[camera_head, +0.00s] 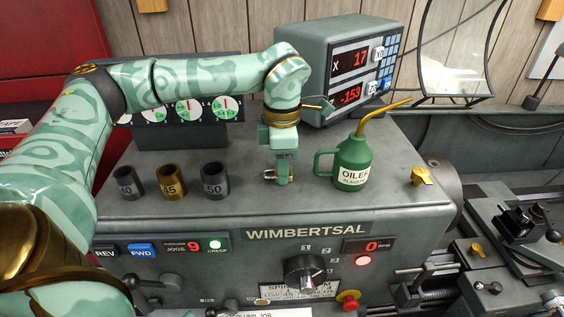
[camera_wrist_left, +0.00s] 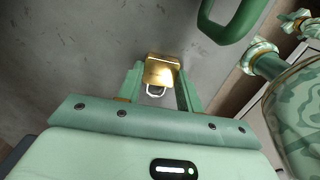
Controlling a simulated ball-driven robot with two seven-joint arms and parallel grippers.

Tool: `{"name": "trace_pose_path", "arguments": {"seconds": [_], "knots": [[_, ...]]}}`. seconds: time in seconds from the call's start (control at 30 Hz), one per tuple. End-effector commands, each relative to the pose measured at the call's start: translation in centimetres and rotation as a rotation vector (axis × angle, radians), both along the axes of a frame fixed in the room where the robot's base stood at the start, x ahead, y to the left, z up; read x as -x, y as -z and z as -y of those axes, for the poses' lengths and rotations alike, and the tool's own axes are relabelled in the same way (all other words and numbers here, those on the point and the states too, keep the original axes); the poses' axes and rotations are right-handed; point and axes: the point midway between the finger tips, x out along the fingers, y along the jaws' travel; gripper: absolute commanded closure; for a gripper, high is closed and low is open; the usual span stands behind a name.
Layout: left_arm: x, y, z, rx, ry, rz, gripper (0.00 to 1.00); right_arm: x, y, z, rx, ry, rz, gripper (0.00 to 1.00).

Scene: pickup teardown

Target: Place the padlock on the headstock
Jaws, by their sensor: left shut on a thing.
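The brass padlock (camera_wrist_left: 161,70) with a silver shackle is between the two fingers of my left gripper (camera_wrist_left: 160,88) in the left wrist view. My left gripper (camera_head: 282,172) points down over the grey top of the headstock (camera_head: 250,205) in the head view, shut on the padlock. In the head view the padlock is small and partly hidden by the fingers. It is at or just above the headstock top; I cannot tell whether it touches. My right gripper is not in view.
A green oil can (camera_head: 352,165) stands close to the right of my left gripper. Several sockets (camera_head: 170,181) stand to the left. A yellow knob (camera_head: 422,176) is further right, and a digital readout (camera_head: 350,75) stands behind. Bare headstock top lies in front of the gripper.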

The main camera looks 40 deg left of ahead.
Motion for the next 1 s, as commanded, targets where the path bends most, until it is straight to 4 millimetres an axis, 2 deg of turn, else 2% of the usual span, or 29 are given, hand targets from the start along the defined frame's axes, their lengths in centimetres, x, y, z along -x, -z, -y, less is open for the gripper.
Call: {"name": "trace_pose_path", "arguments": {"seconds": [0.2,0.23,0.3,0.57,0.67,0.77,1.0], "knots": [[0.0,0.3,0.0,0.0,0.0,0.0,0.9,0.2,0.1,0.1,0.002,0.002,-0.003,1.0],[0.0,0.3,0.0,0.0,0.001,0.0,0.56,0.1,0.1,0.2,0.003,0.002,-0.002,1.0],[0.0,0.3,0.0,0.0,0.0,0.0,0.42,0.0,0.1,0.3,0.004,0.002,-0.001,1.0],[0.0,0.2,0.0,0.0,0.0,0.0,0.42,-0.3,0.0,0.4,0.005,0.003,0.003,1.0],[0.0,-0.5,0.0,-0.001,-0.001,0.001,0.42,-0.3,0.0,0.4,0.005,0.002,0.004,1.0],[-0.1,-2.2,0.0,-0.001,0.0,0.004,0.42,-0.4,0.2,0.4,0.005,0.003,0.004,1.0],[-0.1,-8.0,0.0,0.0,-0.001,0.005,0.42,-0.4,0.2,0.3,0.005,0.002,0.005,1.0]]}}
